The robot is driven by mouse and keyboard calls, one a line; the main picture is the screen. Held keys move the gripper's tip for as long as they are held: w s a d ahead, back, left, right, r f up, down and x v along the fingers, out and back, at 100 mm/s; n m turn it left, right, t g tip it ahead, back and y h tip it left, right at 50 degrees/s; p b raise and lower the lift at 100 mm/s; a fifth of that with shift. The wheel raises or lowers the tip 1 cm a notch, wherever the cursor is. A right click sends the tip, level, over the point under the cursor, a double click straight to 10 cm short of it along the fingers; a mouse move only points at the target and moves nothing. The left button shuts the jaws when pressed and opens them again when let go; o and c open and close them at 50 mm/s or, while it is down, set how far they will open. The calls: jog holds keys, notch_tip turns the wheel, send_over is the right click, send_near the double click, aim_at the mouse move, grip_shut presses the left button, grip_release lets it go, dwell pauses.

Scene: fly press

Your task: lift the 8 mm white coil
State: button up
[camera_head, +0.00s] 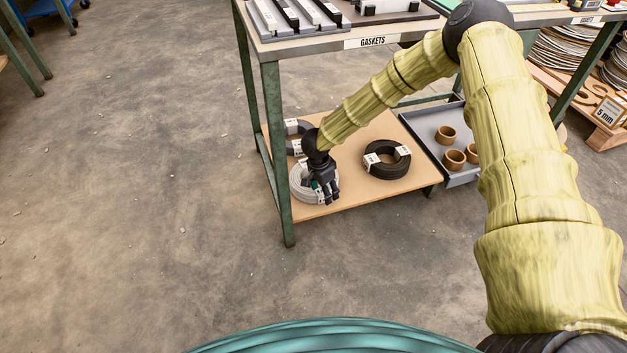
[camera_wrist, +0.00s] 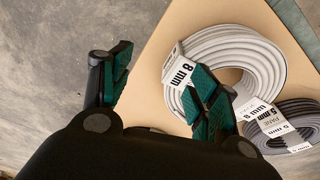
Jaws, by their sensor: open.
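The white coil (camera_wrist: 236,55) lies on the lower shelf, and its tag (camera_wrist: 180,74) reads 8 mm in the wrist view. In the head view the white coil (camera_head: 303,190) sits at the shelf's front left corner, partly hidden by my gripper (camera_head: 328,192). In the wrist view my gripper (camera_wrist: 160,90) is open, with nothing between its fingers. Its right finger overlaps the tagged side of the coil in the picture; I cannot tell if they touch. Its left finger appears over the floor beyond the shelf edge.
A grey coil (camera_wrist: 281,122) tagged 5 mm lies close to the white one. A black coil (camera_head: 387,160) lies farther right on the shelf (camera_head: 352,190). A green table leg (camera_head: 276,150) stands just left of the white coil. A grey tray (camera_head: 431,122) holds brown rings.

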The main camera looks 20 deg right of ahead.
aim_at(321, 191)
jog(key=w+r+m+y, duration=0.1)
jog(key=w+r, duration=0.1)
jog(key=w+r+m, duration=0.1)
jog(key=w+r, duration=0.1)
jog(key=w, duration=0.1)
jog(key=shift+r+y, duration=0.15)
jog(key=shift+y, duration=0.25)
jog(key=shift+f+b, duration=1.15)
jog(key=shift+f, duration=1.65)
jog(key=shift+s+d+f+b, duration=0.15)
jog(key=shift+f+b, duration=0.7)
jog(key=shift+f, duration=0.45)
jog(key=shift+s+f+b, duration=0.15)
jog(key=shift+f+b, duration=0.65)
jog(key=shift+f, duration=0.45)
grip_shut()
jog(key=shift+r, duration=0.1)
